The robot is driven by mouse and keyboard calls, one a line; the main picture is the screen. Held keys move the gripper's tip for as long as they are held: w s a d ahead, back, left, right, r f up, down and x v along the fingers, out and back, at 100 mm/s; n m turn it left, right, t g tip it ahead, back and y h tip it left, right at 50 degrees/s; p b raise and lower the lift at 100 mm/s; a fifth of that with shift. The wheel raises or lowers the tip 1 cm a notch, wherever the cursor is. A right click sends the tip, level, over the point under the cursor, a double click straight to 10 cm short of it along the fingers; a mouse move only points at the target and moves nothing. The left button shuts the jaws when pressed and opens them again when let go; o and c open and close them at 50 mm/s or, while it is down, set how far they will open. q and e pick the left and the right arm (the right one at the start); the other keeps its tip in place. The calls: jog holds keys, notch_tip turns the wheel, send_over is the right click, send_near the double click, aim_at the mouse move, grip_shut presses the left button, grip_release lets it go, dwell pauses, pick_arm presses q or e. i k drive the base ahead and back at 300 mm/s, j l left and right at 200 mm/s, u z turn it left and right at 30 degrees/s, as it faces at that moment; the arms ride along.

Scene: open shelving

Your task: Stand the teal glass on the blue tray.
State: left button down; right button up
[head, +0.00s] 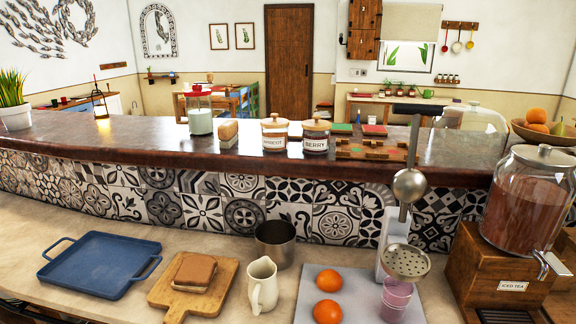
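The blue tray (62,275) lies flat on the lower counter at the left, with a handle at each end. It looks empty. I do not see a teal glass in the head view. The one drinking glass I can make out is a pinkish-purple glass (396,299) at the lower right, beneath the strainer of a metal press. Neither of my grippers is in view.
Right of the tray are a wooden board (166,296) with a sandwich, a cream pitcher (263,285), a metal pot (275,246), two oranges (328,281), a press (394,240) and an iced tea dispenser (524,205). A raised bar (120,133) runs behind.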

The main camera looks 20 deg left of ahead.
aim_at(118, 266)
jog(key=k+j, duration=0.1)
jog(key=j, duration=0.55)
jog(key=k+j+u, duration=0.1)
jog(key=j, duration=0.55)
jog(key=k+j+u, duration=0.1)
jog(key=j, duration=0.6)
jog(key=k+j, duration=0.1)
jog(key=j, duration=0.55)
